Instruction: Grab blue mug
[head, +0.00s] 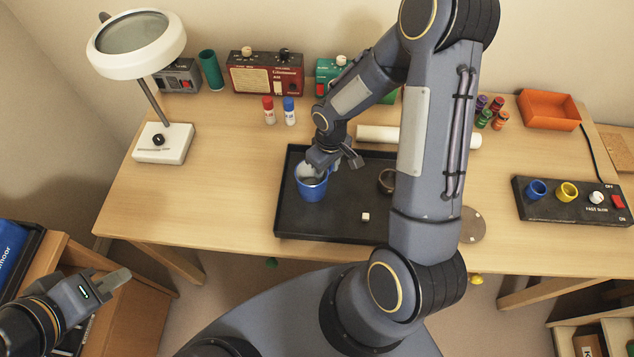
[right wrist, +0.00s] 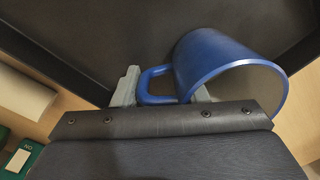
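The blue mug (head: 312,190) stands upright in the left part of a black tray (head: 330,232) on the desk. Its handle points right in the head view. My right gripper (head: 333,166) is at the mug with its fingers spread. In the right wrist view the mug (right wrist: 215,62) lies right of centre, with its handle between the two fingers of my right gripper (right wrist: 163,92). One finger is outside the handle, the other by the mug's wall; contact cannot be told. My left gripper (head: 108,282) is at the lower left, away from the desk, seen from the side.
A dark round object (head: 387,181) and a small white cube (head: 366,216) are in the tray. A white roll (head: 376,133) lies behind it. A magnifier lamp (head: 160,144) stands left, a black switch panel (head: 570,205) right. Desk left of the tray is clear.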

